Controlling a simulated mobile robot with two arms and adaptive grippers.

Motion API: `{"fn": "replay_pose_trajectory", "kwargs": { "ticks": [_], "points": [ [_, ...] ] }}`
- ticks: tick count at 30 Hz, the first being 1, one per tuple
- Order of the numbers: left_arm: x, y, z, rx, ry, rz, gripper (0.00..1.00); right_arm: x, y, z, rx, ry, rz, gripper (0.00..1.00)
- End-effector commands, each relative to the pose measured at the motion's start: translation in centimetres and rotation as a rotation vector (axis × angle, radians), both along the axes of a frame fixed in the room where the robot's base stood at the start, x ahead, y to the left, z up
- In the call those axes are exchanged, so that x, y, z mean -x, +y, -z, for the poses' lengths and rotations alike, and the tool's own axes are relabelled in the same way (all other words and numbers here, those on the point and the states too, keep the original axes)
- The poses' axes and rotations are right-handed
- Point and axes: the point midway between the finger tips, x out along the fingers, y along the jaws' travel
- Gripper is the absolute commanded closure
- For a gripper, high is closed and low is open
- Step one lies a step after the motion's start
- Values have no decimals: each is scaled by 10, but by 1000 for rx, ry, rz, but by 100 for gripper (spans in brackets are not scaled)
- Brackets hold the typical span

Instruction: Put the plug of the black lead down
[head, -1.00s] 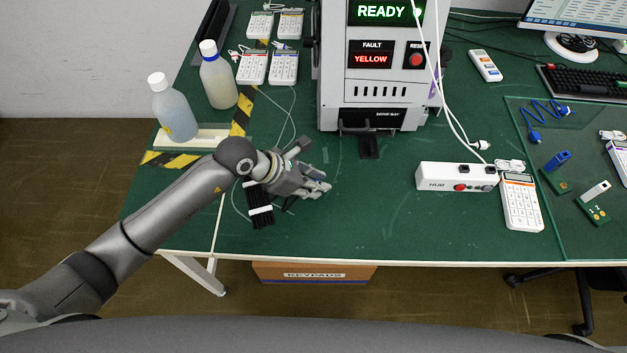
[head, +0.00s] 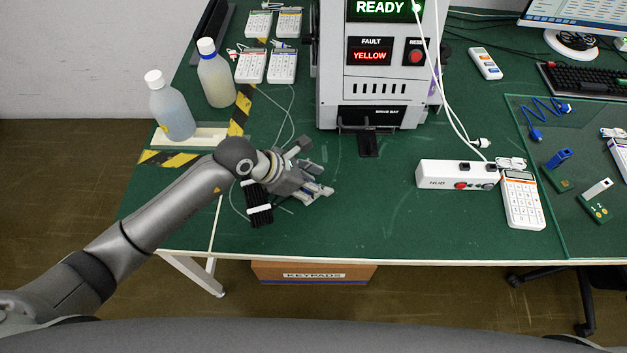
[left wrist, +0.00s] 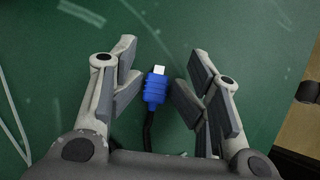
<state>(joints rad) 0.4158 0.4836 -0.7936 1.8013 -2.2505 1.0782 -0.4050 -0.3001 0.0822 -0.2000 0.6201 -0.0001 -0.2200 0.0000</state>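The plug of the black lead (left wrist: 155,88) is a blue plug with a bright metal tip in the left wrist view. Its black cable runs back toward my wrist. My left gripper (left wrist: 158,92) is open around it, with a gap between the plug and the finger on each side. The plug appears to lie on the green table top. In the head view my left gripper (head: 318,193) is low over the table's front left part and mostly hides the plug. The bundled black lead (head: 259,205) with white ties lies beside it. My right gripper is not in view.
A white hub (head: 447,175) and a white keypad (head: 522,200) are to the right. The test machine (head: 381,95) stands behind. Two bottles (head: 173,107) (head: 217,78) stand at the left. The mat between my left gripper and the hub is clear.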

Motion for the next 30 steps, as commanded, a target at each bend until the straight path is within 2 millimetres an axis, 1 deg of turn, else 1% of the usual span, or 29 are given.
{"fn": "replay_pose_trajectory", "kwargs": {
  "ticks": [1,5,10,13,14,24,27,30],
  "points": [
    [7,4,12,-18,26,1,60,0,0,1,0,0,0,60],
    [7,4,12,-18,27,0,60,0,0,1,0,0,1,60],
    [7,4,5,-19,27,0,60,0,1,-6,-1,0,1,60],
    [6,4,-7,-17,26,-1,60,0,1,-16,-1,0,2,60],
    [7,9,-7,-19,23,-1,60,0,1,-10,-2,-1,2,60],
    [23,52,-69,-12,10,0,60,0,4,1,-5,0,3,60],
    [27,62,-83,-11,10,0,60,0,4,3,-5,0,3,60],
    [30,68,-92,-9,11,0,60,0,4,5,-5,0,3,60]
  ]
}}
